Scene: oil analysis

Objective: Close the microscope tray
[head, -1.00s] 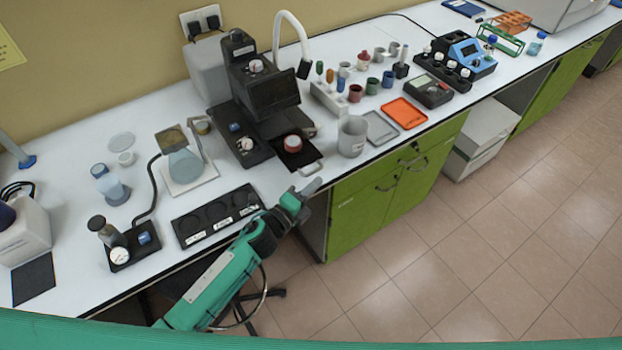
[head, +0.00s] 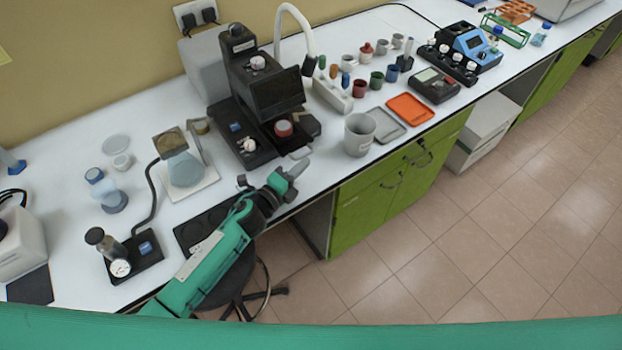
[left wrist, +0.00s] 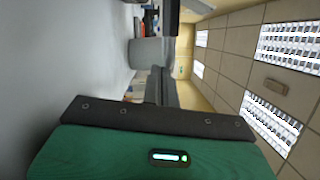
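The black microscope (head: 262,82) stands on the white bench at the back. Its tray shows mostly by its pale handle (head: 300,153) at the front edge of the base. A small red-topped round jar (head: 283,128) sits at the tray, beneath the microscope's dark box. My left gripper (head: 294,172) is just in front of and below the handle, apparently apart from it. Its fingers look together and empty; they also show as grey bars in the left wrist view (left wrist: 162,88). The tray is not clear in the wrist view. My right gripper is not in view.
A grey beaker (head: 359,136) stands right of the tray, with a grey tray (head: 386,124) and an orange tray (head: 410,107) beyond. A black holder plate (head: 196,232) lies partly under my left arm. A flask (head: 184,168) stands to the left. Open floor lies in front.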

